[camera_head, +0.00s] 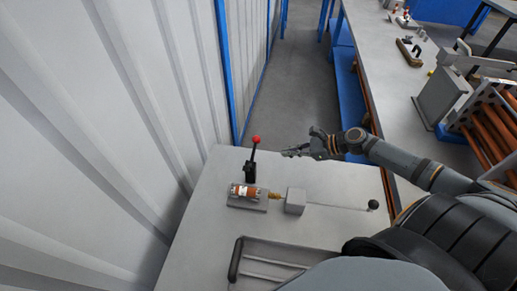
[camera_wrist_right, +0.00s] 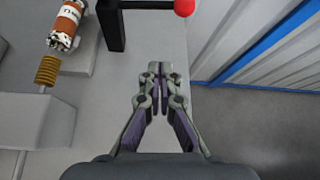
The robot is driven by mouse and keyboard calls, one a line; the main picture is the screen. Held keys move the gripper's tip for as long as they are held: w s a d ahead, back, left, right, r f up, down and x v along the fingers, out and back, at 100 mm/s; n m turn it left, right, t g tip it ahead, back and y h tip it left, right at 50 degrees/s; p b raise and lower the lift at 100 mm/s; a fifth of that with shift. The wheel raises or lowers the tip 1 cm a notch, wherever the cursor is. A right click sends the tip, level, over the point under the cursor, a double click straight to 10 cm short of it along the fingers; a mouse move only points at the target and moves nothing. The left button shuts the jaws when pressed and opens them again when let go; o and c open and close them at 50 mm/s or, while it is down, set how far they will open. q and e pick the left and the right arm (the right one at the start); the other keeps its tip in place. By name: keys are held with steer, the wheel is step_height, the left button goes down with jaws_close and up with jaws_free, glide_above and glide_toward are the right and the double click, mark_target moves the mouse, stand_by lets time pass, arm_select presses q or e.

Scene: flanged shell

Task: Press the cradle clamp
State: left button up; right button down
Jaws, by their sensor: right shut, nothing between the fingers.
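The cradle clamp has a black upright lever with a red ball knob (camera_head: 255,140). It stands on the grey table behind an orange and white cylinder (camera_head: 244,190) lying in a cradle. My right gripper (camera_head: 290,152) is to the right of the lever, apart from it, with its fingers shut and empty. In the right wrist view the gripper (camera_wrist_right: 159,68) points toward the table's edge. The red knob (camera_wrist_right: 184,7) and the orange and white cylinder (camera_wrist_right: 66,25) show at the top there. My left gripper is not in view.
A brass-coloured spring or threaded part (camera_head: 276,196) joins a grey block (camera_head: 295,201), with a thin rod ending in a black ball (camera_head: 373,205). A grey tray with a black handle (camera_head: 236,260) lies in front. A ribbed wall (camera_head: 120,90) stands close on the left.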

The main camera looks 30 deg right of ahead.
steer(key=shift+w+f, duration=0.1)
steer(key=shift+w, duration=0.15)
steer(key=shift+s+a, duration=0.1)
steer(key=shift+s, duration=0.1)
steer(key=shift+w+a+f+b, duration=0.2)
steer(key=shift+a+b, duration=0.05)
steer(key=shift+b, duration=0.15)
steer(key=b+x, duration=0.2)
steer(key=x, duration=0.6)
steer(key=shift+w+a+b, duration=0.15)
steer(key=shift+w+b, duration=0.15)
steer(key=shift+b, duration=0.1)
steer(key=r, duration=0.1)
steer(key=a+r+p, duration=0.1)
steer(key=shift+w+r, duration=0.2)
steer(key=shift+r, duration=0.2)
steer(key=shift+s+a+r+p, duration=0.1)
steer(key=shift+r+p, duration=0.2)
steer(key=shift+r, duration=0.1)
